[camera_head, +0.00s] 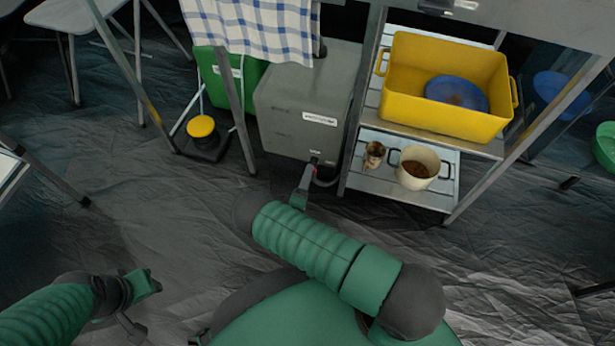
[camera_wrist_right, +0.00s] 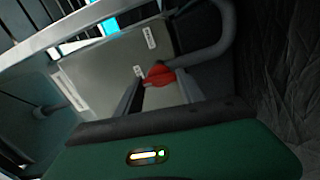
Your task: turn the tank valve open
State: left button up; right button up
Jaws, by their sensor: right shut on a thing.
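The tank (camera_head: 305,110) is a grey box with a white label, standing on the floor under the counter; its grey side also shows in the right wrist view (camera_wrist_right: 98,78). The red valve handle (camera_wrist_right: 158,74) is at its lower front, between the fingertips of my right gripper (camera_wrist_right: 160,85). In the head view my right gripper (camera_head: 311,165) reaches up to the tank's lower front edge, shut on the handle, which is mostly hidden there. My left gripper (camera_head: 142,303) is low at the left, away from the tank; its jaw opening is unclear.
A dark hose (camera_wrist_right: 222,40) curves beside the valve. A metal shelf right of the tank holds a yellow tub (camera_head: 440,112) with a blue plate, and a cream pot (camera_head: 417,168) below. A green canister (camera_head: 222,75) stands behind left.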

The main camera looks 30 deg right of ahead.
jog(key=shift+w+a+f+n, duration=0.15)
jog(key=shift+a+n, duration=0.1)
jog(key=shift+n, duration=0.35)
jog(key=o, duration=1.2)
jog(key=shift+o, duration=0.8)
jog(key=shift+d, duration=0.1)
